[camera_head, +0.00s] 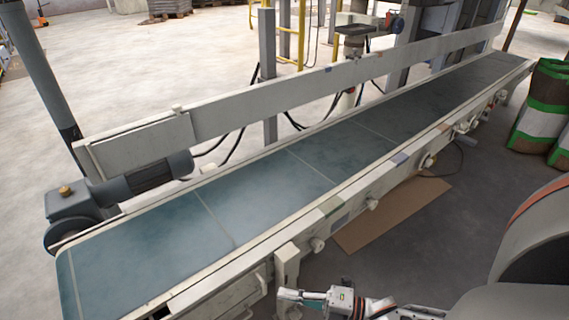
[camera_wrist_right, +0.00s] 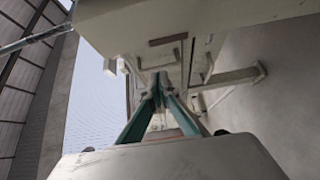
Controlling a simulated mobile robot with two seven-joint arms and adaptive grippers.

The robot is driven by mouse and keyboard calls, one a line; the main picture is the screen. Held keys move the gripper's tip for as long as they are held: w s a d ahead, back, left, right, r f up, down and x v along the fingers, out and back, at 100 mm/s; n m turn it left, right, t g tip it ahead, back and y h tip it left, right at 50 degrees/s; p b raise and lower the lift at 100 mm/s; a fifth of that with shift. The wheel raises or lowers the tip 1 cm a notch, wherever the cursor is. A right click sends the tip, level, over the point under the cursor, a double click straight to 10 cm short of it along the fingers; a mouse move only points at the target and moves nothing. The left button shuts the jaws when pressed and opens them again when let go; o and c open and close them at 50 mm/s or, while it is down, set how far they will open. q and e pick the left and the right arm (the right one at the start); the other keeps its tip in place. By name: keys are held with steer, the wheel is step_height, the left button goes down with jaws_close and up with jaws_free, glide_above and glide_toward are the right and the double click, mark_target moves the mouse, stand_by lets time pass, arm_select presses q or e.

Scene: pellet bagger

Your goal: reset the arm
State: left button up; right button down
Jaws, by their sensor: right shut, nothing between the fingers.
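My right arm (camera_head: 525,255) comes in at the lower right of the head view. My right gripper (camera_head: 284,297) is low at the bottom of that view, beside the near side of the conveyor and close to one of its legs. In the right wrist view the two green-edged fingers (camera_wrist_right: 157,88) meet at their tips, shut with nothing between them. The pale conveyor frame fills the view beyond the tips; I cannot tell whether they touch it. My left gripper does not show in either view.
A long conveyor with a blue-green belt (camera_head: 260,185) runs diagonally and its belt is empty. A grey motor (camera_head: 130,185) sits at its near left end. Green and white bags (camera_head: 541,110) stand at the right. A flat brown sheet (camera_head: 390,213) lies on the floor.

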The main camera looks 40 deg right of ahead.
steer(key=s+d, duration=0.1)
steer(key=d, duration=0.8)
steer(key=shift+d, duration=0.4)
